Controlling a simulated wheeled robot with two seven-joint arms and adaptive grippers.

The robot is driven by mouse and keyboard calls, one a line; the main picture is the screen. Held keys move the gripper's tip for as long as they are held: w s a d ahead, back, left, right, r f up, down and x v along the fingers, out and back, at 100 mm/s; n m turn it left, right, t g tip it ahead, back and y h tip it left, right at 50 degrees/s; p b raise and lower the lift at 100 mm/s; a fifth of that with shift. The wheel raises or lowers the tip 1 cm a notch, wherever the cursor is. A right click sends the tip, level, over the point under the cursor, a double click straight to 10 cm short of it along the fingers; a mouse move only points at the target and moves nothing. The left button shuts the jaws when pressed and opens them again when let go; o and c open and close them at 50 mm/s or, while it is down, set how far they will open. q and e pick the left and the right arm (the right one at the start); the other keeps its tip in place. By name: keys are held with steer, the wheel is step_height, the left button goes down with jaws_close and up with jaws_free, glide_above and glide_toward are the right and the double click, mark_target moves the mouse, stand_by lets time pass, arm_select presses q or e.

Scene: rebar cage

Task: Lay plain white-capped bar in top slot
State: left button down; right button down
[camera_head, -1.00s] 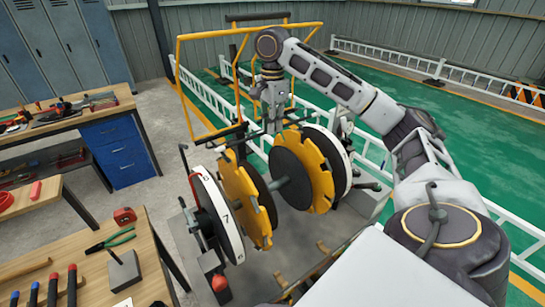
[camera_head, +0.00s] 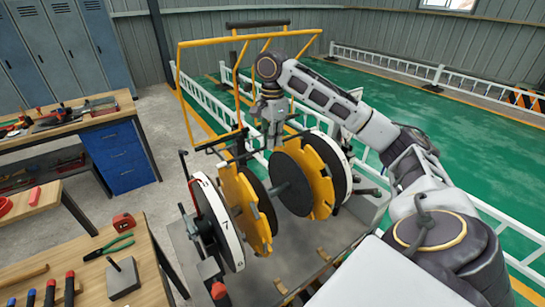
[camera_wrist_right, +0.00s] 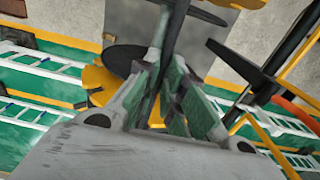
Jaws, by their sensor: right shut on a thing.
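My right gripper (camera_head: 272,138) comes down from above between the two yellow notched discs, near their upper rims. In the right wrist view its two green-padded fingers (camera_wrist_right: 163,95) are shut on a plain grey bar (camera_wrist_right: 176,32), which runs from between the fingers toward the top edge. A white cap on it cannot be made out. The left yellow disc (camera_head: 238,205) and right yellow disc (camera_head: 322,178) sit apart on a common shaft (camera_head: 277,192). Whether the bar touches a slot is hidden by the gripper. My left gripper is not in view.
A white numbered wheel (camera_head: 225,232) stands left of the discs. A yellow tube frame (camera_head: 183,88) rises behind them. A workbench (camera_head: 80,265) with pliers (camera_head: 110,247) and a red tape measure (camera_head: 123,222) is at the lower left. White railings (camera_head: 420,72) stand behind.

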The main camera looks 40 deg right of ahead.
steer(key=shift+f, duration=1.45)
steer(key=shift+f, duration=1.85)
steer(key=shift+f, duration=0.1)
steer(key=c, duration=1.5)
jaws_free()
steer(key=shift+r, duration=6)
steer(key=shift+r, duration=0.1)
